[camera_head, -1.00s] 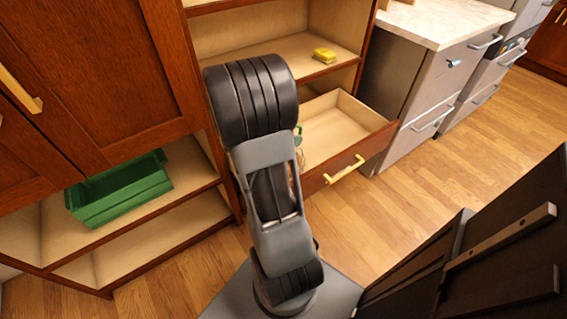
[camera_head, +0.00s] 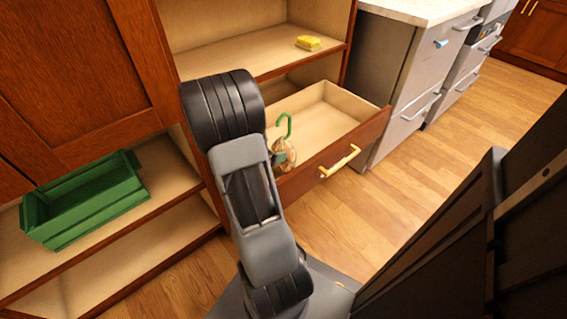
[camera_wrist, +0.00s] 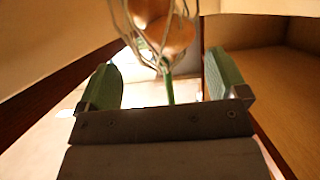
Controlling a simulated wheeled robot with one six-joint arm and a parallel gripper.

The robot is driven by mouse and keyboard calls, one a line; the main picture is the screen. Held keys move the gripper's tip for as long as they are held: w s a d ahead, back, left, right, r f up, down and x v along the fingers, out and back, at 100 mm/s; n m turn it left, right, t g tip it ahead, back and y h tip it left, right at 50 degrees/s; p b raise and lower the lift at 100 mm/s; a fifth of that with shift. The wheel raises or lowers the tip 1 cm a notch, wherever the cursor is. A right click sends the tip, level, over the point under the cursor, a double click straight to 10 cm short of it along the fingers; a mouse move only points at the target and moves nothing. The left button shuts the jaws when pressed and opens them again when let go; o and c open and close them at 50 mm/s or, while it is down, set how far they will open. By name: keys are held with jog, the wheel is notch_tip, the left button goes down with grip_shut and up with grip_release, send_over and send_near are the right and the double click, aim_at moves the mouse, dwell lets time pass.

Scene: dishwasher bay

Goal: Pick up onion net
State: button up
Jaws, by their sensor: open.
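The onion net (camera_head: 286,152) is a pale mesh with brownish onions and a green loop (camera_head: 284,125) on top. It shows in the head view at the left end of the open drawer, partly hidden by my arm. In the wrist view the net (camera_wrist: 165,28) is at the top centre. Its green strap (camera_wrist: 168,88) runs down between the fingers of my gripper (camera_wrist: 160,65). The green-padded fingers stand wide apart on either side of the strap, with gaps visible. My gripper is mostly hidden behind my arm in the head view.
The open drawer (camera_head: 328,126) has a wooden front with a brass handle (camera_head: 340,161). A yellow item (camera_head: 308,43) lies on the shelf above. A green crate (camera_head: 85,200) sits on a lower shelf at left. Wooden floor (camera_head: 440,150) lies clear to the right.

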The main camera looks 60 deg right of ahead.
aim_at(277, 148)
jog(key=b+x, duration=0.2)
jog(key=x, duration=0.3)
jog(key=shift+a+f, duration=0.1)
jog(key=shift+s+d+f, duration=0.1)
jog(key=shift+s+d, duration=0.1)
jog(key=shift+d, duration=0.35)
grip_shut()
dwell(0.5)
